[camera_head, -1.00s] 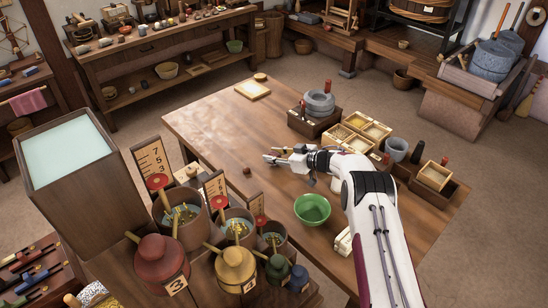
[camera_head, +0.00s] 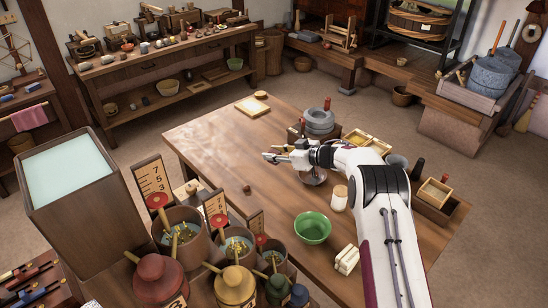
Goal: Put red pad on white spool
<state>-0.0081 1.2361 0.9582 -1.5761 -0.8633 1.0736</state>
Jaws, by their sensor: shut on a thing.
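My gripper (camera_head: 271,157) is above the middle of the wooden table, pointing left. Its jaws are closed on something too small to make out. I cannot pick out the red pad; it may be hidden between the fingers. A pale cylinder with a tan top (camera_head: 339,198), possibly the white spool, stands on the table below my forearm, to the right of and nearer than my gripper. The gripper is apart from it.
A green bowl (camera_head: 312,227) and a pale block stack (camera_head: 346,260) are near the front. A small brown piece (camera_head: 247,190) lies mid-table. A grey quern (camera_head: 319,121) and sectioned boxes stand behind my arm. The table's left part is mostly clear.

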